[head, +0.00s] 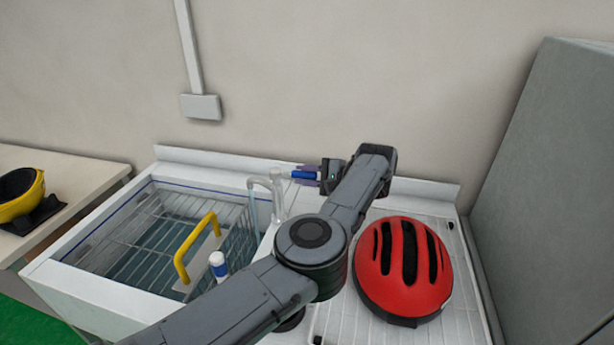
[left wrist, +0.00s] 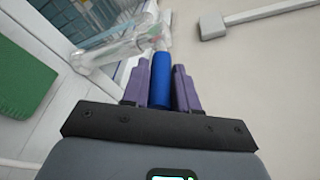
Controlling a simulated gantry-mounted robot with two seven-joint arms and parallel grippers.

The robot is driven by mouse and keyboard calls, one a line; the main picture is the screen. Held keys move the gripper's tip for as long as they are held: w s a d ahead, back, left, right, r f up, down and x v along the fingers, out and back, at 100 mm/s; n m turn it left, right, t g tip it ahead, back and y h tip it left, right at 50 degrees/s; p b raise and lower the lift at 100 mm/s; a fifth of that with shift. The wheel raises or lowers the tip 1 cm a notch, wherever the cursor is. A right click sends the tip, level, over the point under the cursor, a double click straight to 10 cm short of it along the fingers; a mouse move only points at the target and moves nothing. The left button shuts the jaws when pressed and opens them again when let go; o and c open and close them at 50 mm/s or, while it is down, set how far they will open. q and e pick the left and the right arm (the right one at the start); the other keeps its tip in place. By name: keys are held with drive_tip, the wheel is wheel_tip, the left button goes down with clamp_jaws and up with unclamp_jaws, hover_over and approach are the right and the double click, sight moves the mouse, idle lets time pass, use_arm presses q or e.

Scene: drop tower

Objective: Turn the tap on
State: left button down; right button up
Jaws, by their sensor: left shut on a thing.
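The pale tap (head: 276,192) stands at the back of the sink, with its spout curving left over the basin. Its blue handle (head: 303,175) sticks out to the right from the top. My left gripper (head: 307,173) comes at the handle from the right, and its purple fingers are shut on it. In the left wrist view the blue handle (left wrist: 162,80) lies between the two fingers (left wrist: 160,88), and the pale tap body (left wrist: 120,45) is beyond. I cannot tell whether water runs from the spout. My right gripper is not in view.
The sink basin (head: 75,255) holds a wire basket (head: 165,225) with a yellow handle (head: 190,245). A blue-and-white bottle (head: 218,266) is near it. A red helmet (head: 403,265) lies on the right drainer. A yellow-and-black helmet (head: 22,197) is on the left table. A wall stands behind the tap.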

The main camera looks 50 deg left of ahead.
use_arm(q)
drive_tip(key=c, duration=1.3)
unclamp_jaws()
drive_tip(key=shift+s+a+f, duration=0.1)
drive_tip(key=o, duration=0.4)
drive_tip(key=shift+a, duration=0.1)
drive_tip(key=shift+c, duration=0.2)
drive_tip(key=p+v, duration=0.1)
drive_tip(key=v, duration=1)
drive_tip(key=shift+a, duration=0.1)
